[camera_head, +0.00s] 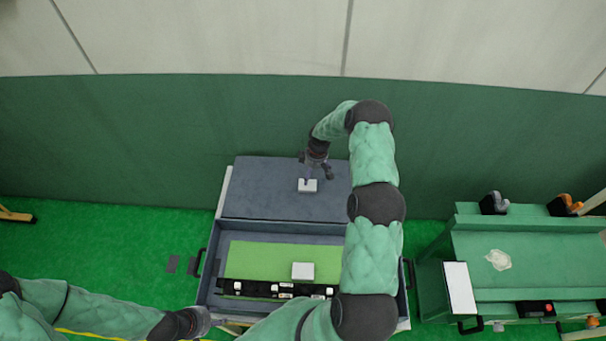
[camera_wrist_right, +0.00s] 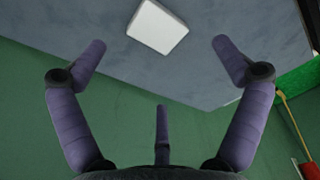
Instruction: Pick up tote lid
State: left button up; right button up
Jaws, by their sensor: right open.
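The tote lid (camera_head: 262,190) is a blue-grey panel at the back of the open tote (camera_head: 212,262). A small white block (camera_head: 308,186) sits on the lid; it also shows in the right wrist view (camera_wrist_right: 157,26). My right gripper (camera_head: 315,172) is over the lid at the white block. In the right wrist view its purple fingers (camera_wrist_right: 160,55) are spread, with nothing between them and the block beyond their tips. My left gripper (camera_head: 203,321) is low by the tote's front left corner; its fingers are too small to read.
Inside the tote lie a green mat (camera_head: 250,260), a white block (camera_head: 303,271) and a black strip (camera_head: 260,289) with several white pieces. My right arm covers the tote's right side. A green bench (camera_head: 530,250) stands at the right.

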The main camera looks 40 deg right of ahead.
send_over(309, 185)
jog(key=f, duration=0.6)
jog(key=shift+s+d, duration=0.25)
jog(key=shift+w+a+f+p, duration=0.1)
jog(key=shift+w+f+p, duration=0.1)
jog(key=shift+f, duration=0.65)
jog(key=shift+w+a+f+p, duration=0.1)
jog(key=shift+a+f+p, duration=0.05)
jog(key=shift+f, duration=0.65)
jog(key=shift+w+a+f+p, duration=0.1)
jog(key=shift+w+f+p, duration=0.1)
jog(key=shift+f, duration=0.65)
jog(key=c, duration=1.4)
